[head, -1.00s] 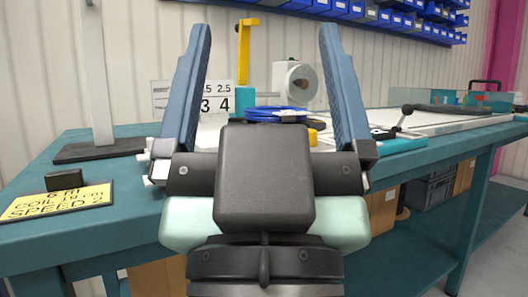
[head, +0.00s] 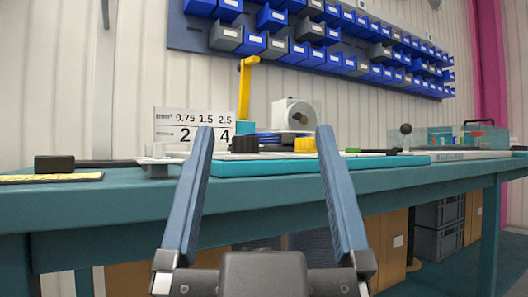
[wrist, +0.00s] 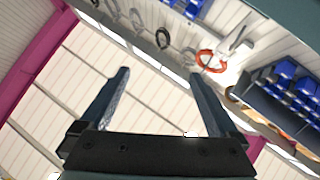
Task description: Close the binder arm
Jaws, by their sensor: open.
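The yellow binder arm (head: 245,90) stands upright, with a short bent top, on a teal block (head: 245,128) towards the back of the bench in the head view. It is raised. My gripper (head: 265,131) is open and empty in front of the bench. Its two blue fingers point up and lie apart, with the binder arm beyond and between them in the picture. In the wrist view my gripper (wrist: 160,76) is also open, with nothing between the fingers.
The teal bench (head: 110,197) is seen almost edge-on. A white reel (head: 293,115) stands right of the binder arm, and a number sign (head: 193,125) left of it. A black-knobbed lever (head: 405,130) stands further right. Blue bins (head: 325,45) hang above. The wrist view shows an orange coil (wrist: 206,60).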

